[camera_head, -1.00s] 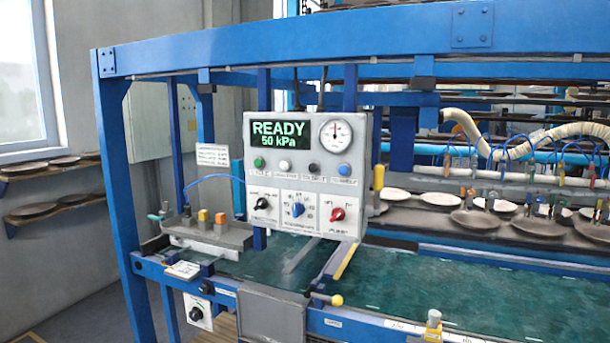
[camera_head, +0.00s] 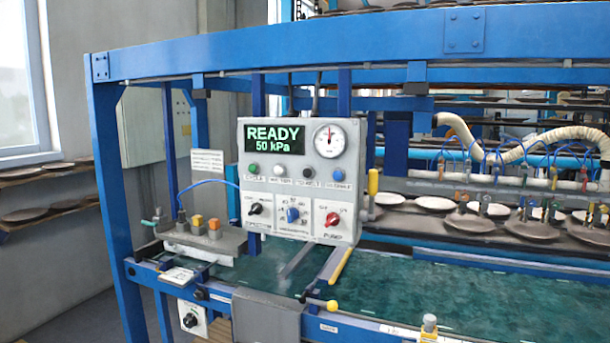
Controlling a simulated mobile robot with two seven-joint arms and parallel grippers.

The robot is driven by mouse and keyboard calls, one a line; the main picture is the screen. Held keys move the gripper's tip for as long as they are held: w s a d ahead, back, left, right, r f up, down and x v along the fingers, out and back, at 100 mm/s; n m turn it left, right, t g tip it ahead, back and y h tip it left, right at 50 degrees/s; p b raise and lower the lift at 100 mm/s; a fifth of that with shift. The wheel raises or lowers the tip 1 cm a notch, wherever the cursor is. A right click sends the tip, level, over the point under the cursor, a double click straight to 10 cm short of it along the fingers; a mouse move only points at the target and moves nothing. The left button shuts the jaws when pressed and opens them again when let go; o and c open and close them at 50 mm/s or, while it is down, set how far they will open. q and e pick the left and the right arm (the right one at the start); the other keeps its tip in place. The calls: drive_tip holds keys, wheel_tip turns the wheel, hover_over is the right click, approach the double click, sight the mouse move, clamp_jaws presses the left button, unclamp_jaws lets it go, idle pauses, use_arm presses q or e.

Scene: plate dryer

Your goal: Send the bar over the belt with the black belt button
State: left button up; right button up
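The black belt button (camera_head: 307,173) is on the grey control panel (camera_head: 270,188), third in the row, between a white button (camera_head: 279,171) and a blue button (camera_head: 337,175). The panel's screen (camera_head: 273,140) reads READY, 50 kPa. The bar (camera_head: 505,190), with coloured suction fittings and hoses, hangs over a row of plates (camera_head: 436,203) behind the belt, at the right. The green belt (camera_head: 450,292) runs in front and looks bare in the part that shows. Neither of my grippers is in view.
A green button (camera_head: 253,169) starts the row. Below are a black, a blue and a red knob (camera_head: 332,219). A yellow-topped lever (camera_head: 373,182) stands just right of the panel. A blue beam (camera_head: 300,55) crosses above. A yellow-knobbed lever (camera_head: 332,305) sits at the front edge.

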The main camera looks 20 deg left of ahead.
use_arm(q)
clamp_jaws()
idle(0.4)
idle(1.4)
